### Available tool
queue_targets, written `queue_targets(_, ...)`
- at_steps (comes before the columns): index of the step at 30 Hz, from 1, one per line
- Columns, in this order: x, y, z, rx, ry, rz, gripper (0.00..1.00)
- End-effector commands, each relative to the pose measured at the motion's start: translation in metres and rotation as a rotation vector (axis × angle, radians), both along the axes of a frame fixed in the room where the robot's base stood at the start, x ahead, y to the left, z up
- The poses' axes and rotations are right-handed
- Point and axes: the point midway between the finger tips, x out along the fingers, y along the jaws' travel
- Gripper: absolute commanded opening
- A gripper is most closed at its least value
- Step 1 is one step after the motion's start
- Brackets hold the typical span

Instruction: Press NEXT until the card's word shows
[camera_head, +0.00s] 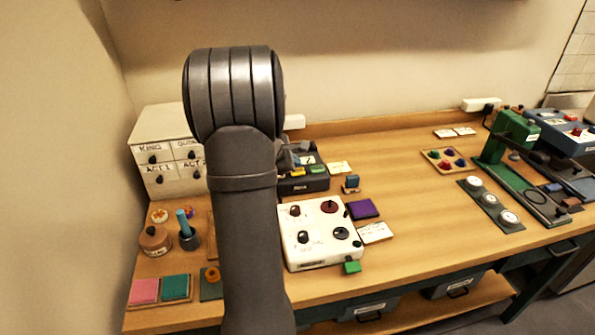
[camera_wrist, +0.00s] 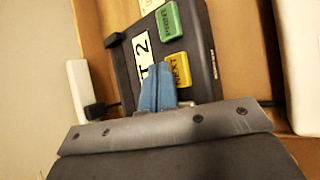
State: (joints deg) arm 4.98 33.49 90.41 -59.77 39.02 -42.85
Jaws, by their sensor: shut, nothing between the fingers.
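A black device (camera_head: 312,184) stands at the back of the table, partly hidden by my arm. In the wrist view the device (camera_wrist: 205,45) has a white display (camera_wrist: 144,48) whose visible part reads "T 2"; my fingers cover some of it. Its yellow NEXT button (camera_wrist: 179,70) and green PRINT button (camera_wrist: 168,21) are in view. My gripper (camera_wrist: 158,72) is shut and empty, its blue fingertips over the device beside the NEXT button. I cannot tell whether they touch it. A pale card (camera_head: 340,168) lies right of the device; its word is too small to read.
A white box with knobs (camera_head: 322,255) stands in front of the device. A drawer cabinet (camera_head: 163,117) with labels such as KING and ACT 1 is at left. A small blue-topped block (camera_head: 351,182) and purple pad (camera_head: 362,209) lie to the right.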

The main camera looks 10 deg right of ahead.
Motion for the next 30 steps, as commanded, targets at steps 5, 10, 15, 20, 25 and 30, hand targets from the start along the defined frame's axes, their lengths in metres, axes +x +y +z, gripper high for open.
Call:
queue_targets(5, 0.0, 0.0, 0.006, -0.001, -0.002, 0.001, 0.0)
queue_targets(10, 0.0, 0.0, 0.023, 0.0, -0.002, -0.001, 0.0)
queue_targets(15, 0.0, 0.0, 0.04, -0.001, -0.001, -0.001, 0.0)
queue_targets(20, 0.0, 0.0, 0.049, 0.0, 0.0, 0.0, 0.0)
queue_targets(25, 0.0, 0.0, 0.05, 0.0, 0.001, 0.001, 0.0)
queue_targets(30, 0.0, 0.0, 0.05, 0.0, 0.001, 0.001, 0.0)
